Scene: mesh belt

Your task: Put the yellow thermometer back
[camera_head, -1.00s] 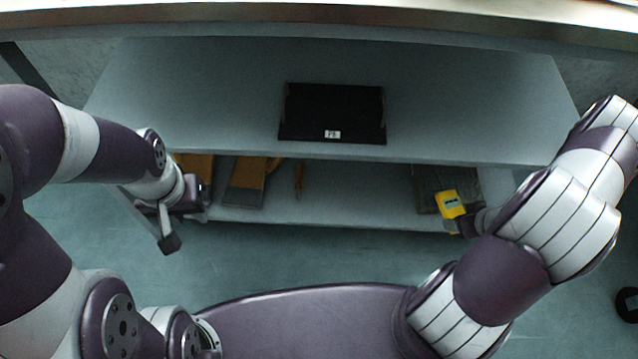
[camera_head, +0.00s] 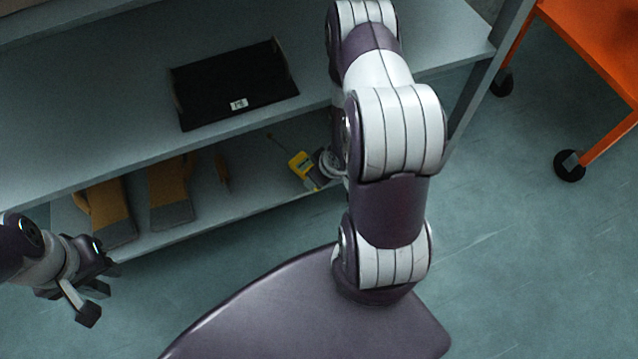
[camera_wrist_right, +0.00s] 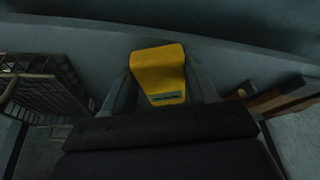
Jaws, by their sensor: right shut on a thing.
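The yellow thermometer (camera_head: 301,165) has a yellow body with a small display, and a thin probe seems to stick out of it. My right gripper (camera_head: 318,178) is shut on it, in front of the lower shelf and under the upper shelf's edge. In the right wrist view the thermometer (camera_wrist_right: 158,72) sits between the two dark fingers. My arm hides part of this area in the head view. My left gripper (camera_head: 92,300) is open and empty at the lower left, in front of the shelf.
A black tray (camera_head: 225,85) with a small white label lies on the upper shelf (camera_head: 110,130). Gloves (camera_head: 170,195) and a small brown item (camera_head: 222,170) lie on the lower shelf. A wire basket (camera_wrist_right: 42,92) shows in the right wrist view. An orange cart (camera_head: 595,50) stands at the right.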

